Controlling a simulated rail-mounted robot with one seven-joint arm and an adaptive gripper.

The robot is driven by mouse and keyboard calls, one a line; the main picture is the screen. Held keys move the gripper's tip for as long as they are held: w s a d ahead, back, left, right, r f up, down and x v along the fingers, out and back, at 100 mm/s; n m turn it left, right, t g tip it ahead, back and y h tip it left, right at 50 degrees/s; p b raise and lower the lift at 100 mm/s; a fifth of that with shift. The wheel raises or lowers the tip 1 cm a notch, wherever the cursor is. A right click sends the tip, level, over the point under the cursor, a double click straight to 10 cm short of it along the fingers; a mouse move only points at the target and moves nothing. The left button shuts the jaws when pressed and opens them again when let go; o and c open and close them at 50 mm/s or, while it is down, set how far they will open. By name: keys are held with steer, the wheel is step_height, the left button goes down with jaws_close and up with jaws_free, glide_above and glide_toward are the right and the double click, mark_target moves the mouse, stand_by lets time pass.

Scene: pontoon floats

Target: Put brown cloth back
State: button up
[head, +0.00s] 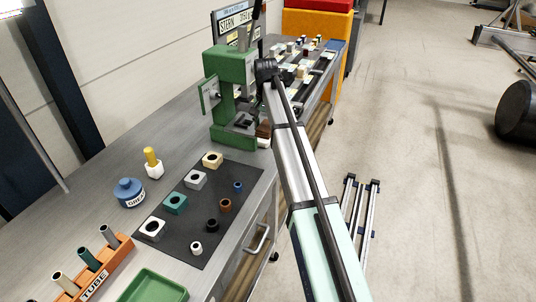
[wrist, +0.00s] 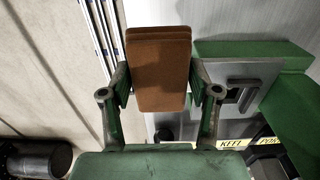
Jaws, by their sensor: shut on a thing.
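The brown cloth (wrist: 158,70) is a folded, flat rectangular pad in the wrist view. My gripper (wrist: 160,88) is shut on it, with one finger on each long side, and the cloth sticks out past the fingertips. In the head view my arm reaches to the green press (head: 233,95) on the bench. A small brown patch beside the press base may be the cloth, but my arm largely hides that area and I cannot tell.
A dark mat (head: 208,215) holds several square blocks and round bushings. A blue grease pot (head: 129,193), an orange tube rack (head: 92,276) and a green tray (head: 153,287) stand nearer.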

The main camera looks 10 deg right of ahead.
mark_target(266, 161)
step_height(266, 161, down, 14)
steer(key=p, duration=0.3)
steer(key=shift+f, duration=0.1)
stand_by(0.3)
steer(key=o, duration=1.1)
step_height(266, 161, up, 12)
steer(key=b, duration=0.3)
steer(key=shift+r, duration=0.2)
